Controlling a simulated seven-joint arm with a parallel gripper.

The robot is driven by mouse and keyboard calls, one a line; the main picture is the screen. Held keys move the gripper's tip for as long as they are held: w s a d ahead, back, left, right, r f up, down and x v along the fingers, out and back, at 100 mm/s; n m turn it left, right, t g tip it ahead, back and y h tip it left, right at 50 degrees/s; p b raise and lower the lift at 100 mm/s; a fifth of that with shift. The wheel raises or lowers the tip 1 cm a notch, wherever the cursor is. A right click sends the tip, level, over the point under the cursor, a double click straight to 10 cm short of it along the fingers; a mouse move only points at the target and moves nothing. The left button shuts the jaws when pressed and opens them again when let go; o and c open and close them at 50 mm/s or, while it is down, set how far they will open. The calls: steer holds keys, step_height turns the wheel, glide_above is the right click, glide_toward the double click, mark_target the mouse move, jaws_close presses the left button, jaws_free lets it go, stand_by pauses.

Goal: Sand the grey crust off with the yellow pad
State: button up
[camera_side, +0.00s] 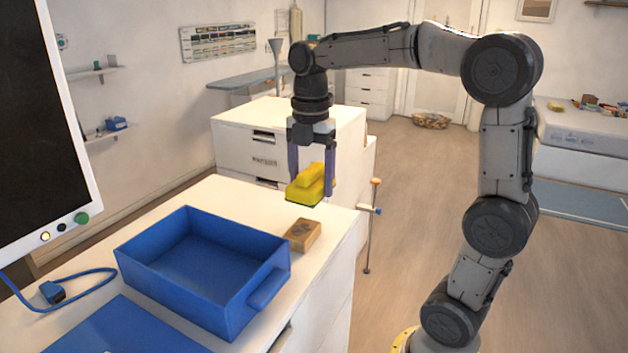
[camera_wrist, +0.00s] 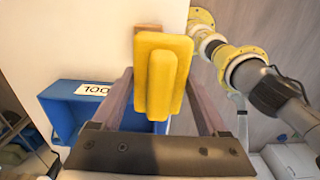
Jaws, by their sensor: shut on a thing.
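My gripper (camera_side: 312,186) is shut on the yellow pad (camera_side: 309,187), a block with a raised grip along its top. It holds the pad in the air above the white chest top, with a dark underside edge just showing. In the wrist view, the pad (camera_wrist: 155,75) sits between the two fingers. A small wooden block (camera_side: 303,236) lies on the chest top below the pad, apart from it. A greyish patch, the crust (camera_side: 302,229), shows on its upper face. In the wrist view, the pad mostly hides the wooden block (camera_wrist: 147,28).
An open, empty blue drawer box (camera_side: 280,252) stands just left of the wooden block. A blue panel (camera_side: 125,330) and a blue cable (camera_side: 85,275) lie nearer the front left. A monitor (camera_side: 35,120) stands at left. The chest's right edge is close to the block.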

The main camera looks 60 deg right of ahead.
mark_target(295, 238)
steer(key=d, duration=0.1)
steer(key=w+d+f, duration=0.1)
steer(key=w+d, duration=0.1)
steer(key=shift+w+d+f, duration=0.2)
steer(key=shift+w+f, duration=0.05)
steer(key=shift+f, duration=3.45)
steer(key=shift+a+f, duration=0.55)
steer(key=shift+f, duration=0.15)
steer(key=shift+c, duration=0.6)
steer(key=shift+s+a, duration=0.1)
steer(key=shift+a, duration=2.45)
steer(key=shift+d, duration=3.1)
steer(key=shift+a, duration=3.15)
steer(key=d, duration=0.6)
steer(key=shift+d+r, duration=0.1)
steer(key=shift+d, duration=0.15)
steer(key=shift+a+r, duration=0.1)
steer(key=shift+r, duration=4)
steer(key=shift+f, duration=0.2)
